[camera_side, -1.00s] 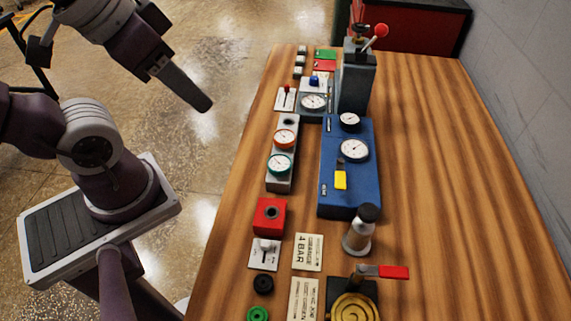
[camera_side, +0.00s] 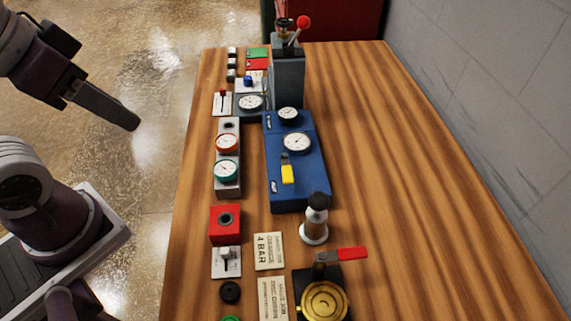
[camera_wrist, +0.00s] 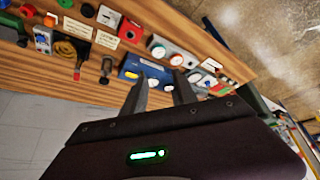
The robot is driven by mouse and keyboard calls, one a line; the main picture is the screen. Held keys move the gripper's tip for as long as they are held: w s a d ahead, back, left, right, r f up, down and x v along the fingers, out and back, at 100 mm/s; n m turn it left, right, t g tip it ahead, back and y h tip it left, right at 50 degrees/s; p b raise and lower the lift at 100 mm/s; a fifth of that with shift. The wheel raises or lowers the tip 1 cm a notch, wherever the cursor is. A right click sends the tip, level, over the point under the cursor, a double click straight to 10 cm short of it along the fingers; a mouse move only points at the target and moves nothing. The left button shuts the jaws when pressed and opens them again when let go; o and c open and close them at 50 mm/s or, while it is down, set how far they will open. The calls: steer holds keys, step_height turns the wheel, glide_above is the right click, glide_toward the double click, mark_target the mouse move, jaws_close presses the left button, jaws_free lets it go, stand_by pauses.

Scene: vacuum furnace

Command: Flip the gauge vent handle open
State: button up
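The blue gauge panel (camera_side: 305,185) lies on the wooden bench with two white dials. A short yellow-tipped handle (camera_side: 288,174) sits below the larger dial, pointing towards the near end of the panel. It looks like the gauge vent handle. In the wrist view the blue panel (camera_wrist: 149,69) and the yellow tip (camera_wrist: 131,74) show small beyond my fingers. My gripper (camera_side: 130,122) hangs in the air left of the bench, well apart from the panel. In the wrist view my gripper's two fingers (camera_wrist: 160,88) stand apart with nothing between them.
A red-handled valve (camera_side: 345,254) with a brass coil stands nearer on the wooden bench (camera_side: 400,170). A dark-capped cylinder (camera_side: 315,222) stands just in front of the panel. A grey block with a red-knobbed lever (camera_side: 302,24) is behind it. The bench's right side is clear, beside a grey wall.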

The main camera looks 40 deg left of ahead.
steer(key=w+a+m+y, duration=0.1)
steer(key=w+a, duration=0.1)
steer(key=w, duration=0.1)
steer(key=w+a+r+t+y, duration=0.1)
steer(key=w+a, duration=0.1)
steer(key=w, duration=0.1)
steer(key=w+a+r+m+t+y, duration=0.1)
steer(key=w+a, duration=0.1)
steer(key=w, duration=0.1)
steer(key=shift+w+a+m, duration=0.1)
steer(key=shift+a+m, duration=0.1)
steer(key=shift+m, duration=0.1)
jaws_close()
steer(key=w+d+m+t+h, duration=0.2)
steer(key=w+m+t+h, duration=0.15)
steer(key=w+m, duration=0.9)
steer(key=s+d+f+m+g+h, duration=0.2)
steer(key=s+f+m+g+h, duration=0.1)
steer(key=f+m+g, duration=0.2)
steer(key=s+d+f+m+g+h, duration=0.3)
steer(key=f+m+g+h, duration=0.1)
steer(key=f, duration=0.6)
steer(key=shift+s+d+m+g, duration=0.25)
steer(key=shift+d+m+g, duration=0.1)
steer(key=shift+m+g, duration=0.4)
